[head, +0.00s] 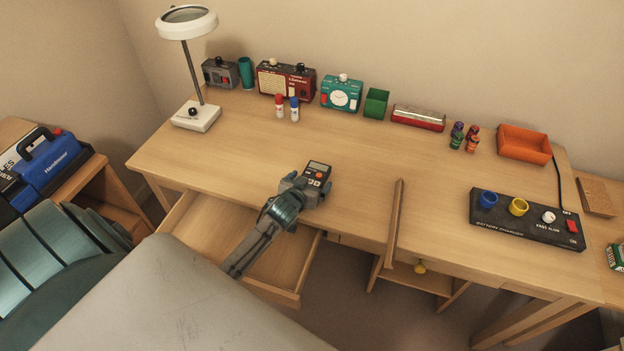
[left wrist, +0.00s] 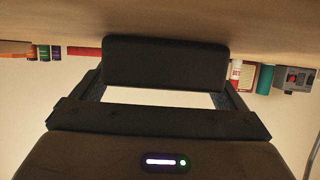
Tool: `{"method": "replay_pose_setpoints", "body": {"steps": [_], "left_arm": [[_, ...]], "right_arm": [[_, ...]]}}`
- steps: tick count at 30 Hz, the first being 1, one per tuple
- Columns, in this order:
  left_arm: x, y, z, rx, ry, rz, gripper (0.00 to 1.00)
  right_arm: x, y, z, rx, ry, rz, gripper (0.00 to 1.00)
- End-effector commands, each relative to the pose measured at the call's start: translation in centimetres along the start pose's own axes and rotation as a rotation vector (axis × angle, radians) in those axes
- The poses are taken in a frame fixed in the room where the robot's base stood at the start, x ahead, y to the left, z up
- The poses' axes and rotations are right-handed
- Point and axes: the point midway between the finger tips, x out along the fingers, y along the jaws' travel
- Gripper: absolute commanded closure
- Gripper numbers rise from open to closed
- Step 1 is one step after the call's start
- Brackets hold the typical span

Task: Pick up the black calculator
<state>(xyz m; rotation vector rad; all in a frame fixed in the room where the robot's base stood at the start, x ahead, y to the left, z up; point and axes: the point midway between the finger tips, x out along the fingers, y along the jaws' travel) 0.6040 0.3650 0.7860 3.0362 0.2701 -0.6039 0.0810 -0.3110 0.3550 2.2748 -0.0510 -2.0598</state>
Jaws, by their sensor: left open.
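The black calculator (head: 317,172) lies on the desk near its front edge, with a pale display and orange and grey keys facing up. My left gripper (head: 306,188) is open at the near end of the calculator, low over the desk edge. It covers part of the calculator's near side, so I cannot tell whether they touch. In the left wrist view the dark gripper parts (left wrist: 160,118) fill the middle, with a pale gap between them. I cannot make out the calculator for certain there. My right gripper is not in view.
An open drawer (head: 206,222) lies below my left arm. A battery charger (head: 525,222) sits at the right. A lamp (head: 195,116), radio (head: 286,80) and orange tray (head: 524,147) line the back. The desk middle is clear.

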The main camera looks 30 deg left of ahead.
Motion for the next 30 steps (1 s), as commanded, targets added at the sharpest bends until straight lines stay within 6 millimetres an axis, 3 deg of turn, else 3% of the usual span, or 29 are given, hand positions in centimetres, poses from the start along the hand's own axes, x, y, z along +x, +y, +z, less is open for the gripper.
{"method": "replay_pose_setpoints", "body": {"steps": [9, 18, 30], "left_arm": [[0.57, 0.02, 0.05, 0.0, 0.0, 0.001, 0.06], [0.55, 0.03, 0.0, 0.0, 0.001, 0.001, 0.59], [0.3, 0.01, -0.65, 0.0, 0.003, 0.001, 0.59]], "right_arm": [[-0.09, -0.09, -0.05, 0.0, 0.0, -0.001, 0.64], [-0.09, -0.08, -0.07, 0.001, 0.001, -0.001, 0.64], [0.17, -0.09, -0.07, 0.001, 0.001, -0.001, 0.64]]}}
